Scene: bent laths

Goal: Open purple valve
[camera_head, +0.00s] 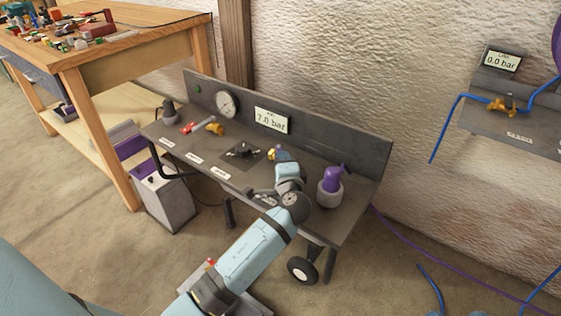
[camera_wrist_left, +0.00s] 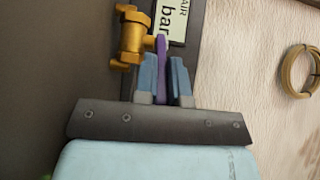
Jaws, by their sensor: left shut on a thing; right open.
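The purple valve is a brass body (camera_wrist_left: 132,35) with a flat purple lever (camera_wrist_left: 161,48), seen in the left wrist view. In the head view its brass part (camera_head: 271,154) shows at the back of the dark bench, mostly hidden by my left gripper. My left gripper (camera_wrist_left: 163,60) is shut on the purple lever, one blue finger on each side of it. In the head view the left gripper (camera_head: 281,155) is small and partly hidden by its own wrist. My right gripper is not in view.
The bench (camera_head: 352,205) has a back panel with a round gauge (camera_head: 226,104) and a display (camera_head: 271,120) reading 7.0 bar. A purple-topped fitting (camera_head: 332,180) stands right of my arm. A wall display (camera_head: 502,60) reads 0.0 bar.

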